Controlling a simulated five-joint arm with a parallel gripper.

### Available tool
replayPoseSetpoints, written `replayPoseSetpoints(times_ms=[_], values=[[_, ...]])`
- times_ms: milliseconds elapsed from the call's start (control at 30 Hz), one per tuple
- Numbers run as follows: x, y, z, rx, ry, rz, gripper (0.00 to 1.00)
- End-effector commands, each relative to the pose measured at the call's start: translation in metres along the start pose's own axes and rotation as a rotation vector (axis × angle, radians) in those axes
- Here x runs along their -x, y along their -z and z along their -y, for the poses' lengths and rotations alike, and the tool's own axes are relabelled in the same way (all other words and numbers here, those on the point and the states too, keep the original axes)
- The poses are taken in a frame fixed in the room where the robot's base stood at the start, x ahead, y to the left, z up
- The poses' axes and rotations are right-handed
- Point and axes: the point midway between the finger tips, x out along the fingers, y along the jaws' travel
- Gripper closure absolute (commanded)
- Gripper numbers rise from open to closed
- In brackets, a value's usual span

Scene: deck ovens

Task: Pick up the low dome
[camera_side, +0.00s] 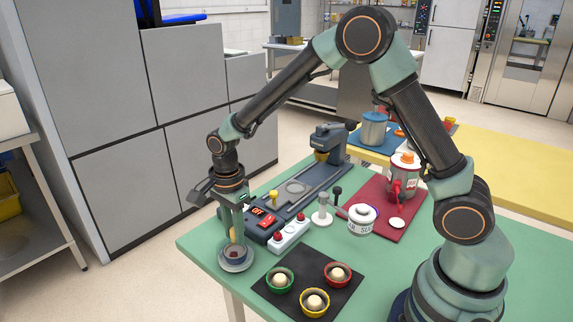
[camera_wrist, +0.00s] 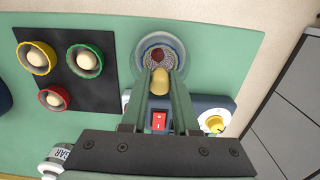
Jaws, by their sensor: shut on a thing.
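My gripper (camera_side: 238,226) points down at the table's front left corner. In the wrist view my gripper (camera_wrist: 161,92) is shut on a smooth tan rounded piece (camera_wrist: 162,80). The piece also shows as a yellowish bit between the fingers in the side view (camera_side: 233,235). It is over the near edge of a round grey-blue dish (camera_wrist: 143,44); whether it touches the dish I cannot tell. A dark red piece (camera_wrist: 157,54) lies in the dish. Pale domes sit in a green cup (camera_side: 280,279), a yellow cup (camera_side: 315,302) and a red cup (camera_side: 338,274).
The cups stand on a black mat (camera_side: 343,298). Behind the gripper are a white box with red buttons (camera_side: 289,235) and a long dark machine (camera_side: 300,190). Green table shows bare beside the dish.

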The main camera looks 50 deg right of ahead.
Motion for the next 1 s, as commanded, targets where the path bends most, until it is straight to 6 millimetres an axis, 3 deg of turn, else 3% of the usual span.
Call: replayPoseSetpoints(times_ms=[267, 367, 700, 1000], values=[[0.026, 0.0, 0.001, 0.0, 0.006, 0.001, 1.0], [0.045, 0.0, 0.002, 0.0, 0.006, 0.001, 1.0], [0.139, 0.0, 0.002, 0.0, 0.008, 0.002, 1.0], [0.189, 0.0, 0.001, 0.0, 0.003, 0.001, 1.0]])
